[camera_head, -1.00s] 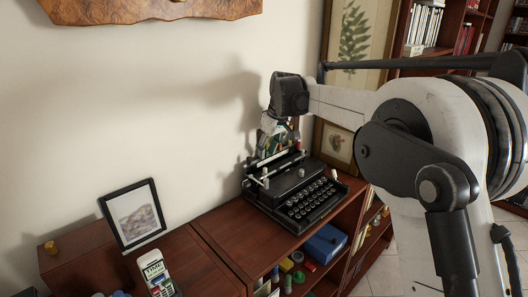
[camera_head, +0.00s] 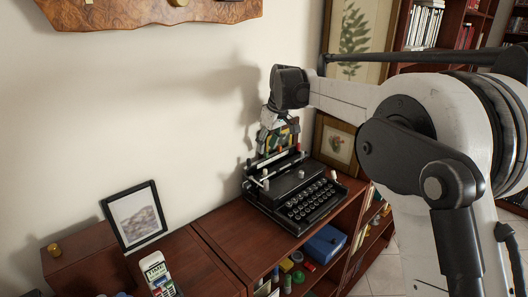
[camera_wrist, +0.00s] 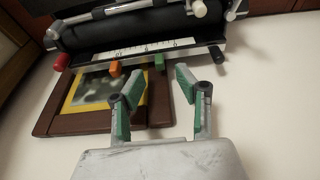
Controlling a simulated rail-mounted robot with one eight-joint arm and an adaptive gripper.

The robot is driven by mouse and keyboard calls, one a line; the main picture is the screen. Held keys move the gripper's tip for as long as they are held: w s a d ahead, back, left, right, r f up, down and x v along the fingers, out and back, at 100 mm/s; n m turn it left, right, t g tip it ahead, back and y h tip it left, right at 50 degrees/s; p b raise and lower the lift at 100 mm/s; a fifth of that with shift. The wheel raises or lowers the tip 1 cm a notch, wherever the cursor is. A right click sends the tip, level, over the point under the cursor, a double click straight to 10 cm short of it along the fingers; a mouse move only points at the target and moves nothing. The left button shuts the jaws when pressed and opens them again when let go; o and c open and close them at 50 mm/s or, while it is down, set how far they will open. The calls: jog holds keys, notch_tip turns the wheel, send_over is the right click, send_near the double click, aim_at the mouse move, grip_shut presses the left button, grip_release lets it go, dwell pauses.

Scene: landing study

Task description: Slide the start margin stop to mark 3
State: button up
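A black typewriter (camera_head: 296,192) stands on the wooden cabinet. In the wrist view its dark roller (camera_wrist: 140,29) runs across the top, with a white numbered scale (camera_wrist: 145,50) along it. An orange tab (camera_wrist: 115,69) and a green tab (camera_wrist: 159,61) stick out at the scale's edge; which one is the start margin stop I cannot tell. My gripper (camera_wrist: 158,83) is open and empty, its fingers apart with green pads. The green tab lies just beyond the gap between the fingertips, not gripped. In the head view my gripper (camera_head: 279,138) is above the typewriter's back.
A red knob (camera_wrist: 62,61) is at the roller's left end. A framed picture with a yellow mat (camera_wrist: 95,90) lies behind the fingers in the wrist view. A small picture frame (camera_head: 134,216) and a white phone (camera_head: 157,272) stand left of the typewriter. The wall is close behind.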

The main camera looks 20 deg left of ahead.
jog(key=shift+r+p, duration=0.5)
jog(key=shift+r, duration=0.7)
jog(key=shift+d, duration=0.1)
jog(key=shift+d+r, duration=0.1)
jog(key=shift+d, duration=0.2)
jog(key=s+d+r+m+t+b, duration=0.1)
jog(key=s+d+m+b, duration=0.1)
jog(key=s+d, duration=0.5)
jog(key=s+d+r+m+t+b, duration=0.1)
jog(key=s+d+m+b, duration=0.15)
jog(key=d, duration=0.95)
jog(key=s+d+m+t+b, duration=0.1)
jog(key=s+d+m+b, duration=0.1)
jog(key=s+d, duration=0.5)
jog(key=s+d+f+m+t+h+b, duration=0.1)
jog(key=s+d+f+m+b, duration=0.2)
jog(key=s+d+f, duration=0.6)
jog(key=s+d+f+m+t+h+b, duration=0.1)
jog(key=s+d+f+m+h+b, duration=0.1)
jog(key=s+d+f, duration=0.6)
jog(key=s+d+m+b, duration=0.1)
jog(key=s+d, duration=0.1)
jog(key=s, duration=0.3)
jog(key=shift+d+f+t+b, duration=0.25)
jog(key=shift+f+t+b, duration=0.05)
jog(key=shift+f, duration=0.05)
